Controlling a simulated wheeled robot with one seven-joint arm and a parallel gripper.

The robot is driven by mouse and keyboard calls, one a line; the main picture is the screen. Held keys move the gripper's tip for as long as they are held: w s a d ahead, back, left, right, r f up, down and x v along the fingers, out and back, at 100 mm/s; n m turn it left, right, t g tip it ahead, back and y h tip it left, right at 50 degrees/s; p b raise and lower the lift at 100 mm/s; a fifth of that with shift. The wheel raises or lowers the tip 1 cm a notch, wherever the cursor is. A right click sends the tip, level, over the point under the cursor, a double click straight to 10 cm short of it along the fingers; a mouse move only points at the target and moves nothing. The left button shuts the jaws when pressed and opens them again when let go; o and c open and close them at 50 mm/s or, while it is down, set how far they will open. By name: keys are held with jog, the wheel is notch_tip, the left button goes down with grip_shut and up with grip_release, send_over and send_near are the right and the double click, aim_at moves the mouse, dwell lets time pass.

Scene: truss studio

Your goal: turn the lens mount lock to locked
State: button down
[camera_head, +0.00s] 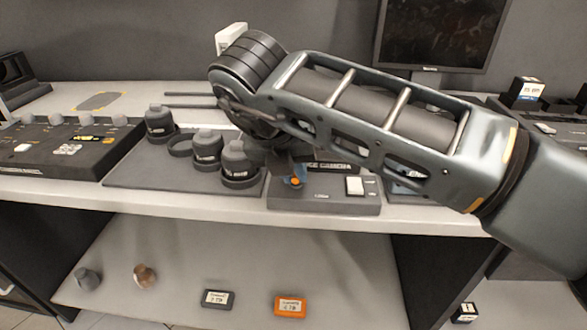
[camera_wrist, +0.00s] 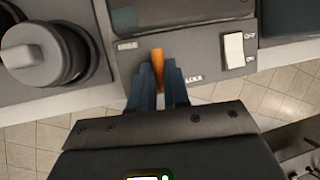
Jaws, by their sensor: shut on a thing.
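The lens mount lock shows as an orange lever (camera_wrist: 158,62) on a grey panel (camera_wrist: 200,25) in the wrist view. My gripper (camera_wrist: 158,80) is shut on the lever, with one dark blue finger on each side of it. The lever's orange tip stands out past the fingertips, and its lower part is hidden between them. In the head view my gripper (camera_head: 291,172) reaches down to the grey base panel (camera_head: 330,199), and a bit of the orange lever (camera_head: 295,181) shows there.
A white switch (camera_head: 355,186) is on the panel, right of the lever. Several capped lenses, including one at the near right (camera_head: 238,163), stand on a dark mat (camera_head: 140,177) to the left. A monitor (camera_head: 440,35) stands behind. A control console (camera_head: 65,150) is far left.

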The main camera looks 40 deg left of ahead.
jog(key=c, duration=1.1)
grip_release()
jog(key=v, duration=0.7)
jog(key=shift+s+r, duration=0.15)
jog(key=shift+r, duration=0.25)
